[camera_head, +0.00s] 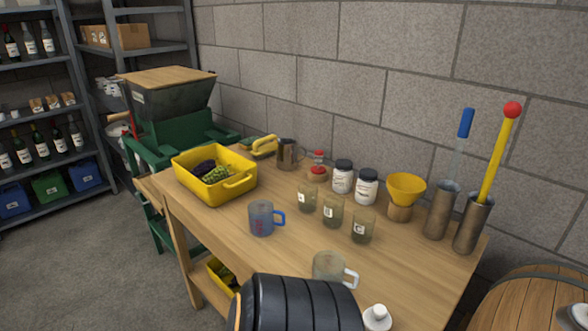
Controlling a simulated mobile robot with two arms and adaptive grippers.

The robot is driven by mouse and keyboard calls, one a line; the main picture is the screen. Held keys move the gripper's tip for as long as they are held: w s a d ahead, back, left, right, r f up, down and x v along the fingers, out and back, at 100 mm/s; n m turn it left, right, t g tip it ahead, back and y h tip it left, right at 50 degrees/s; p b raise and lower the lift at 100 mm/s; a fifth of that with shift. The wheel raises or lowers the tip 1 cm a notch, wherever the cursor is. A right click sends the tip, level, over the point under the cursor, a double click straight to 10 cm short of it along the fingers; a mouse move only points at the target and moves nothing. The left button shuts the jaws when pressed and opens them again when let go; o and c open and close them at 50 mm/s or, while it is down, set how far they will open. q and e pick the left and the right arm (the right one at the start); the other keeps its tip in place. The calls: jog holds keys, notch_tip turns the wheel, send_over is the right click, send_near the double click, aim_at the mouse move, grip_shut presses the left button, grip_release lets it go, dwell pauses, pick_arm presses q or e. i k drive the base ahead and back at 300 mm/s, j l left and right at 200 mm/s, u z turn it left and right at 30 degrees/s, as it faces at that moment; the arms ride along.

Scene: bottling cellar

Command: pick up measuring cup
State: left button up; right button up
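A see-through measuring cup (261,219) with red markings and a blue handle on its right stands upright near the middle of the wooden table (230,225). A second see-through cup (328,267) with a pale handle stands nearer the front, its lower part hidden by a black ribbed shape. Neither of my grippers shows in the head view, and nothing touches the blue-handled cup.
A yellow crate (243,186) of grapes is left of the cup. The black ribbed shape (300,304) blocks the front.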

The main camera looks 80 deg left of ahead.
aim_at(327, 265)
jog(key=l+u, duration=0.1)
jog(key=u, duration=0.75)
jog(key=k+l+u, duration=0.1)
jog(key=u, duration=0.8)
jog(key=k+u, duration=0.15)
jog(key=u, duration=0.3)
